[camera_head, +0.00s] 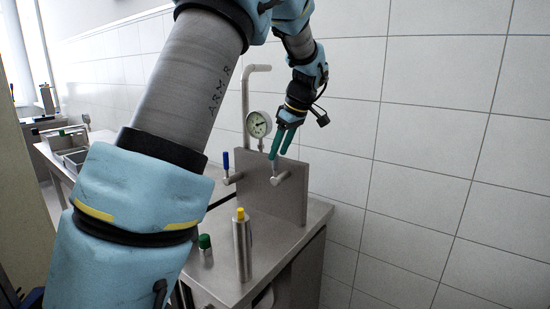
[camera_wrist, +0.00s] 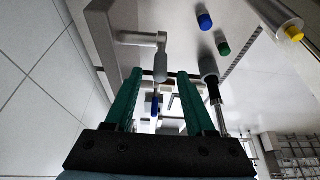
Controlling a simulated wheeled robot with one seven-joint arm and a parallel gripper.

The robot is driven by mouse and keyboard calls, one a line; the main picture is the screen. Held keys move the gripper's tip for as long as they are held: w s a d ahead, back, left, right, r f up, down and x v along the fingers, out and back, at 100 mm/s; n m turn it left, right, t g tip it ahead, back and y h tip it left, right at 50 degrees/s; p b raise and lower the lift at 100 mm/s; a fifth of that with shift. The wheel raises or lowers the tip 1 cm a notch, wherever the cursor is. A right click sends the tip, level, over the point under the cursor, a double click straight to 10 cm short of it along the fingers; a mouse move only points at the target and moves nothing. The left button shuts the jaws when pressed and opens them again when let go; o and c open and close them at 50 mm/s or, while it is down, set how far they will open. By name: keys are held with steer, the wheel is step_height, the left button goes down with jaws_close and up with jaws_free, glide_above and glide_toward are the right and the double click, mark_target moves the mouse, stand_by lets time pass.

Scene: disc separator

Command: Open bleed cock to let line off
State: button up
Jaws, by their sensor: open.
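A cock with a short grey handle (camera_head: 277,169) sticks out on a stub from the front of an upright metal panel (camera_head: 295,205). A second cock with a blue handle (camera_head: 225,160) is to its left. The frames do not label which is the bleed cock. My gripper (camera_head: 278,154) points down just above the grey-handled cock, with its green fingers apart. In the wrist view the grey handle (camera_wrist: 161,66) shows between the fingertips of my gripper (camera_wrist: 156,72). The fingers are open, and I cannot tell whether either one touches the handle.
A round pressure gauge (camera_head: 258,124) and a bent pipe (camera_head: 246,95) rise behind the panel. A metal cylinder with a yellow cap (camera_head: 242,250) and a green-topped object (camera_head: 204,242) stand on the metal bench (camera_head: 285,243). A tiled wall (camera_head: 420,150) closes the right side.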

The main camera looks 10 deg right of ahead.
mark_target(278, 155)
steer(key=shift+p+x, duration=0.3)
steer(key=shift+x, duration=1.75)
steer(key=shift+s, duration=0.1)
steer(key=shift+c, duration=0.2)
jaws_close()
